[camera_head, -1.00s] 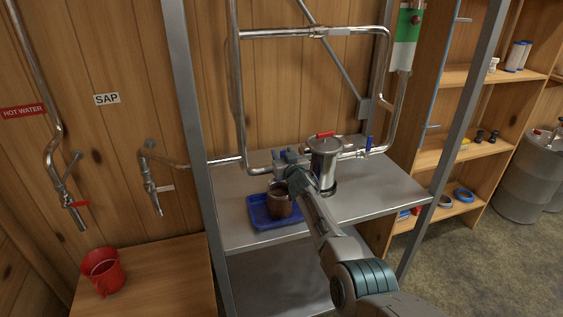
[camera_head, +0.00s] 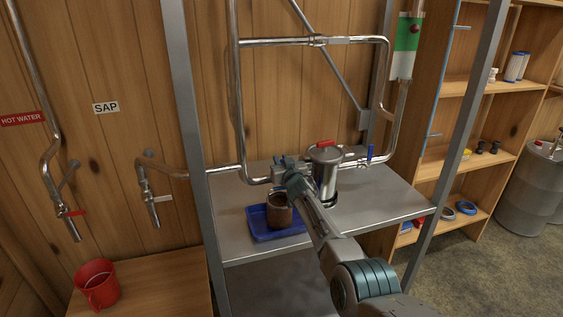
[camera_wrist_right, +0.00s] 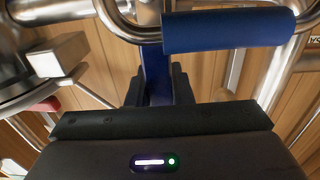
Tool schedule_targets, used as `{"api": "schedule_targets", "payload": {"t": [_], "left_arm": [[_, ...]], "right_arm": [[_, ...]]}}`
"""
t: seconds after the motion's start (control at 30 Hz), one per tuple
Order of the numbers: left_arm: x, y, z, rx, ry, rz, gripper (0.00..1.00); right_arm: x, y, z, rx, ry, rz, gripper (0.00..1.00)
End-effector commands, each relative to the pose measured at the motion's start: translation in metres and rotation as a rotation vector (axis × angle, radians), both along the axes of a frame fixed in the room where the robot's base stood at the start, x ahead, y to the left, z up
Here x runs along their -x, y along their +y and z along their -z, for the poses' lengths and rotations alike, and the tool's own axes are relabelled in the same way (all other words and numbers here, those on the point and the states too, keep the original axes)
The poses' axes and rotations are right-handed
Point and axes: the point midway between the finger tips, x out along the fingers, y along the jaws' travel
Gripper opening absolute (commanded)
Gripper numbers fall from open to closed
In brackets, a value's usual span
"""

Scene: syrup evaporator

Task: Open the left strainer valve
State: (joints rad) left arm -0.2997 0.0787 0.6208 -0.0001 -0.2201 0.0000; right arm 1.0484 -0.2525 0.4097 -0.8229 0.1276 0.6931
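The steel strainer (camera_head: 325,170) with a red-handled lid stands on the metal shelf, between pipe runs. My right gripper (camera_head: 283,165) is at the pipe just left of it, over the left strainer valve, which the gripper mostly hides in the head view. In the right wrist view, the valve's blue handle (camera_wrist_right: 228,30) lies across the top, with a blue part running down between the two dark fingers (camera_wrist_right: 157,88). The fingers lie close against both sides of this part. The right valve's blue handle (camera_head: 370,152) stands upright. My left gripper is not in view.
A blue tray (camera_head: 262,236) holding a brown jar (camera_head: 279,210) sits below my right gripper on the shelf (camera_head: 375,205). A metal post (camera_head: 192,140) stands left of it. The shelf's right part is clear.

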Motion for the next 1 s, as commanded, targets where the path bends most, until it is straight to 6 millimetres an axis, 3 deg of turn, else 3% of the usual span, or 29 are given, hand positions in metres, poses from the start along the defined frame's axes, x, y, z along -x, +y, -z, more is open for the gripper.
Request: {"api": "schedule_targets", "payload": {"t": [0.37, 1.0], "left_arm": [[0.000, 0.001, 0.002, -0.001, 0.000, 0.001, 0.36], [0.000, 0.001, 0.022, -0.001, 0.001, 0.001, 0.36]], "right_arm": [[0.002, 0.005, 0.001, 0.051, -0.017, 0.000, 0.00], [0.012, 0.036, 0.012, 0.462, -0.150, -0.001, 0.00]]}}
